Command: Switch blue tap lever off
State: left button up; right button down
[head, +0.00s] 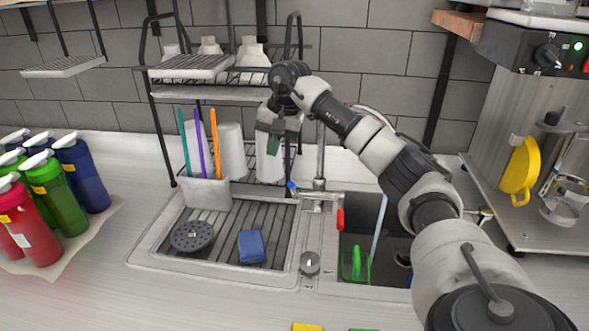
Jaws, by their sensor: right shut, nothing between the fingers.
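The tap (318,197) stands behind the sink, its metal body between two small levers. The blue tap lever (291,186) is on its left side and points up and to the left. The red tap lever (340,219) is on its right side and hangs down. My right gripper (273,145) reaches in from the right, pointing down, above and slightly left of the blue lever. Its fingers are shut and empty, and a gap shows between them and the lever. My left gripper is not in view.
A wire rack with white bottles (251,53) stands behind my gripper. A holder (207,193) with coloured sticks is left of the tap. A blue sponge (251,246) lies on the drainboard. The sink basin (353,241) holds a green item. Coloured bottles (81,176) stand far left.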

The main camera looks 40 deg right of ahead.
jog(key=s+d+r+g+h, duration=0.1)
jog(key=s+d+r, duration=0.1)
jog(key=d, duration=0.3)
jog(key=shift+s+r+h, duration=0.3)
jog(key=shift+d, duration=0.1)
jog(key=shift+f, duration=0.1)
jog(key=f, duration=0.3)
jog(key=f+p, duration=0.1)
jog(key=f, duration=0.2)
jog(key=f+p, duration=0.1)
jog(key=f, duration=0.2)
jog(key=shift+w+a+f, duration=0.25)
jog(key=shift+a+f, duration=0.05)
jog(key=shift+f, duration=0.1)
jog(key=shift+f, duration=0.15)
